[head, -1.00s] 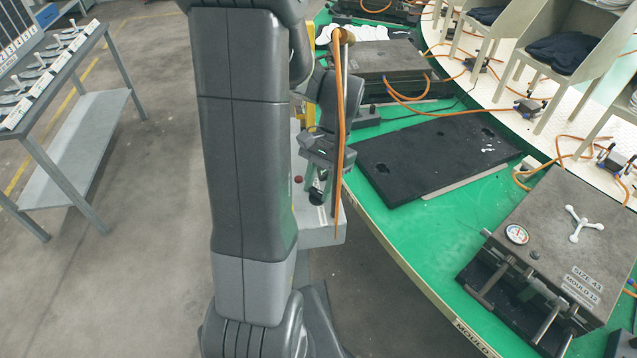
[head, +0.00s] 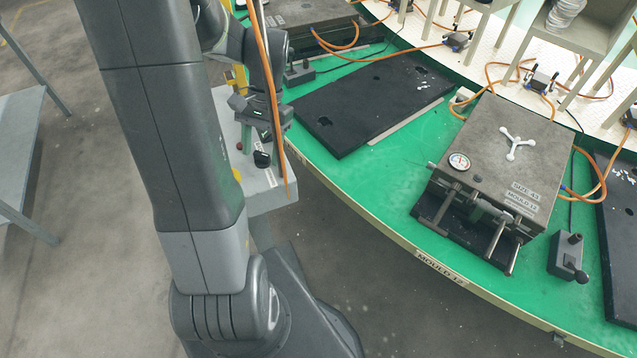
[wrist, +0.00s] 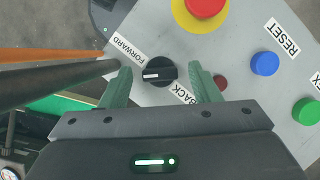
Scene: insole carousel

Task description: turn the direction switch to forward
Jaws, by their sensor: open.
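The direction switch (wrist: 159,72) is a black rotary knob on a grey control box (head: 268,190). In the wrist view its white mark points left. The FORWARD label (wrist: 127,47) is at its upper left, and the BACK label (wrist: 183,94), partly covered, is at its lower right. My gripper (wrist: 160,69) is open, with one green finger on each side of the knob. A small gap shows on both sides; whether a finger touches it I cannot tell. In the head view the knob (head: 262,159) shows small below my gripper.
On the box are a red button on a yellow disc (wrist: 205,8), a blue RESET button (wrist: 264,63), a green button (wrist: 307,110) and a small red light (wrist: 220,82). An orange hose (head: 268,90) hangs along my arm. The green carousel table (head: 370,195) with moulds is close right.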

